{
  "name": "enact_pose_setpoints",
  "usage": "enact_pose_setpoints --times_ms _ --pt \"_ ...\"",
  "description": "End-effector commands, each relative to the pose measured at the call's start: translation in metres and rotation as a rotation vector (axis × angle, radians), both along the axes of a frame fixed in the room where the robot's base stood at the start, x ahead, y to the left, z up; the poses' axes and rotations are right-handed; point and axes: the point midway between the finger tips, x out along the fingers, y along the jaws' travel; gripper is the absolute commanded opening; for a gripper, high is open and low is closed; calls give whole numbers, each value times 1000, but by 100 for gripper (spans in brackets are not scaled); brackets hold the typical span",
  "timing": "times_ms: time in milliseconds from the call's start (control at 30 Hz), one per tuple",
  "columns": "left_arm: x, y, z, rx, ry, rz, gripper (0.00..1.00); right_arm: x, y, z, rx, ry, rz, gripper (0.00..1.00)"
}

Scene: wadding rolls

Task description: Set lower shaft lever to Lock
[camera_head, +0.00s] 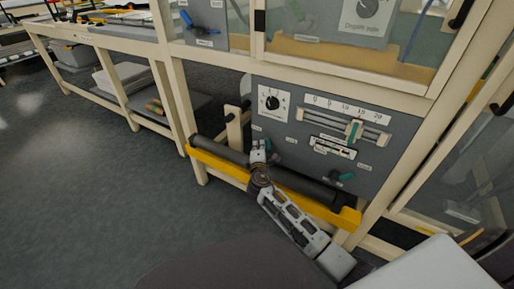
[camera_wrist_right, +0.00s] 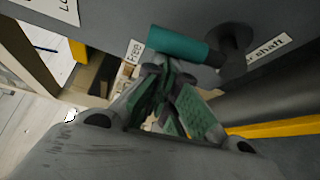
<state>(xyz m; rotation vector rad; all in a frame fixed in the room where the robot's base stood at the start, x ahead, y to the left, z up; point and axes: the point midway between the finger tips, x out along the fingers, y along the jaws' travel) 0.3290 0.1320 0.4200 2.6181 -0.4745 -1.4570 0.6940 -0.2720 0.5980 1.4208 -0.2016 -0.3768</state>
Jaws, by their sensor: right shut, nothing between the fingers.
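The lower shaft lever has a teal cylindrical handle (camera_wrist_right: 180,46) on a dark pivot (camera_wrist_right: 231,42) in the right wrist view. The handle's free end points left, close to the "Free" label (camera_wrist_right: 134,53). A partly cut-off label starting "Lo" (camera_wrist_right: 52,7) is at the upper left. A label ending in "shaft" (camera_wrist_right: 268,49) is right of the pivot. My right gripper (camera_wrist_right: 158,76) is shut and empty, its tips just below the handle's free end; I cannot tell if they touch. In the head view the right gripper (camera_head: 259,148) is at the panel's lower left. My left gripper is out of view.
The grey panel (camera_head: 375,140) carries a dial (camera_head: 272,102), a 0–20 scale (camera_head: 346,108) and another teal lever (camera_head: 346,176). A dark roller (camera_head: 222,150) and a yellow bar (camera_head: 215,165) run below it, close to my right arm. Floor at left is clear.

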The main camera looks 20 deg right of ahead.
Motion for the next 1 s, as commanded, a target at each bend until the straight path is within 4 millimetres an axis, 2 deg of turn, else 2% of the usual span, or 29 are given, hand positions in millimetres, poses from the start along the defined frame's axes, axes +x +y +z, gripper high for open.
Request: enact_pose_setpoints --times_ms 667,1000 --pt "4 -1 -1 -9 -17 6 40 -18 -14 6 4 -6 -1 0" --pt "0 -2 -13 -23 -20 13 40 -25 -19 7 81 -105 0 0"
